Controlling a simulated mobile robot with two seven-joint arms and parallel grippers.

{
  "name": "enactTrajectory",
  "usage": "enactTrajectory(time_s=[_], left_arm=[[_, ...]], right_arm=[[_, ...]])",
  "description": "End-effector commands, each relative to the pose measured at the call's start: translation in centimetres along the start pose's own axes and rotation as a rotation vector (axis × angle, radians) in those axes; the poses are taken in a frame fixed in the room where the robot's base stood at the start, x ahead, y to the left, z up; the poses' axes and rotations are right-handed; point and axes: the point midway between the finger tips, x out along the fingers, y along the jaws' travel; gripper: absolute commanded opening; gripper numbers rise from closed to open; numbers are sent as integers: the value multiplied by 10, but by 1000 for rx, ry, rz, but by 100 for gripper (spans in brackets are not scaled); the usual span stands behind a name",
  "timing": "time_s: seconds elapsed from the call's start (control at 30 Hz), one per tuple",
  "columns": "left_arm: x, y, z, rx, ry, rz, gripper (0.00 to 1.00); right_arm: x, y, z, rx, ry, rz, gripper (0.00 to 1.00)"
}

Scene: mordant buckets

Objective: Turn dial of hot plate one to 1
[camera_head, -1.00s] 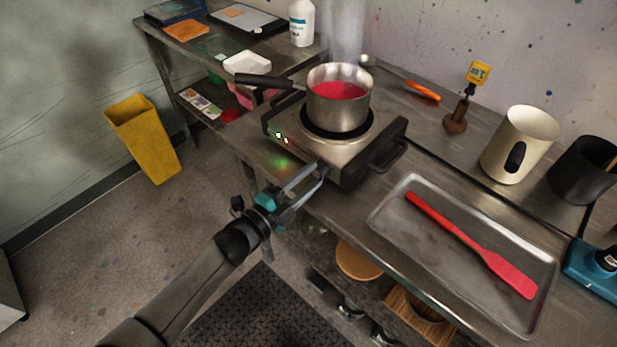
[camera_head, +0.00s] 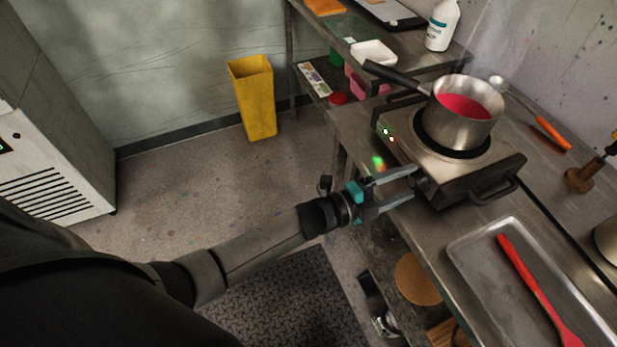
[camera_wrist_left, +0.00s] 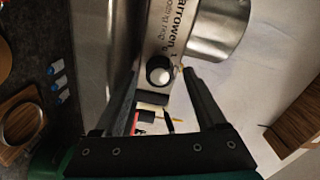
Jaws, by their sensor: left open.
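The hot plate (camera_head: 492,168) stands on the steel bench with a steel pot (camera_head: 465,128) of red liquid on it. My left gripper (camera_head: 413,184) is open at the hot plate's front side, its fingers pointing at that face. In the left wrist view, a round dial (camera_wrist_left: 159,71) with a pale face and dark ring sits on the printed front panel. It appears between the open fingertips (camera_wrist_left: 158,76); I cannot tell whether they touch it. The dial's setting is too small to read. My right gripper is not in view.
A metal tray (camera_head: 468,238) with a red spatula (camera_head: 522,270) lies right of the hot plate. The pot's black handle (camera_head: 392,76) sticks out to the left. A yellow bin (camera_head: 254,98) stands on the floor, with free floor around it. Steam rises above the pot.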

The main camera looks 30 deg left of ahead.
Motion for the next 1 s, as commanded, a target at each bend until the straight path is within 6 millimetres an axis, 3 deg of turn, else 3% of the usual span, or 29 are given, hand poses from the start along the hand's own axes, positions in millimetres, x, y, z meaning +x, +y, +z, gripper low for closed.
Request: enactTrajectory(time_s=[0.27, 1.0], left_arm=[[-1, 3, 2, 349, -2, 1, 75], [0, 1, 0, 1633, -2, 0, 75]], right_arm=[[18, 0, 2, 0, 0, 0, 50], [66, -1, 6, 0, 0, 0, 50]])
